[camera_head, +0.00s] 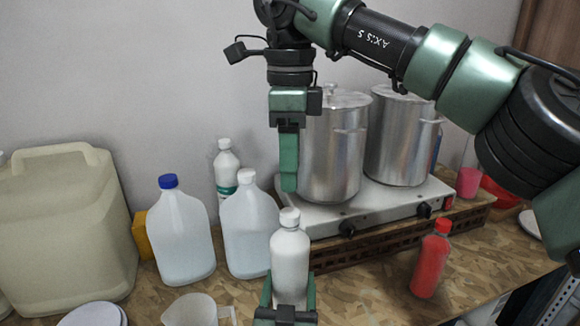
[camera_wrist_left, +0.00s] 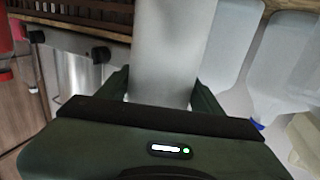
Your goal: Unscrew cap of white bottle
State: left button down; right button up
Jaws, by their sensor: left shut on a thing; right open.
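The white bottle (camera_head: 290,256) stands upright at the lower middle of the head view, with its white cap (camera_head: 289,217) on top. My left gripper (camera_head: 290,284) is shut on the bottle's body from the near side. In the left wrist view the bottle (camera_wrist_left: 170,45) shows as a pale cylinder between the fingers of my left gripper (camera_wrist_left: 163,90), and its cap is out of view. My right gripper (camera_head: 288,186) points down just above the cap, open and apart from it. I see it edge-on, so the gap between its fingers is hidden.
Two steel pots (camera_head: 335,150) stand on a hot plate (camera_head: 400,210) behind the bottle. White jugs (camera_head: 250,230) and a blue-capped jug (camera_head: 180,235) stand to the left, near a large beige canister (camera_head: 65,230). A red bottle (camera_head: 431,262) is at the right, with clear table between.

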aim_at(290, 212)
jog(key=m, duration=0.7)
jog(key=shift+m, duration=0.3)
jog(key=m, duration=0.4)
jog(key=shift+m, duration=0.3)
jog(key=m, duration=0.9)
jog(key=shift+m, duration=0.4)
jog(key=m, duration=0.4)
jog(key=shift+m, duration=0.3)
jog(key=m, duration=0.4)
jog(key=shift+m, duration=0.3)
jog(key=m, duration=0.4)
jog(key=shift+m, duration=0.3)
jog(key=shift+f, duration=4)
jog(key=shift+c, duration=0.3)
